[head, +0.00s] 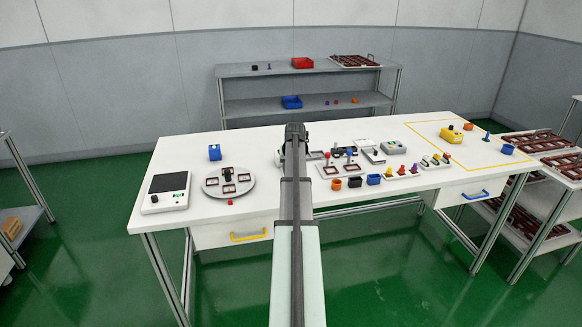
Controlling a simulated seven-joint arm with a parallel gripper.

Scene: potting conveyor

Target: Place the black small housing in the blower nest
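A small black housing (355,181) stands in a front row on the white table, between an orange round housing (336,184) and a blue housing (373,179). My arm reaches over the table. My gripper (293,155) is at its far end, left of these housings. The fingers are mostly hidden behind my arm, so I cannot tell what is between them. I cannot tell for certain which fixture is the blower nest. A pale fixture with a dark part (370,151) stands behind the row.
A round grey plate (229,184) with brown frames and a black upright part is left of my arm. Shelves stand behind.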

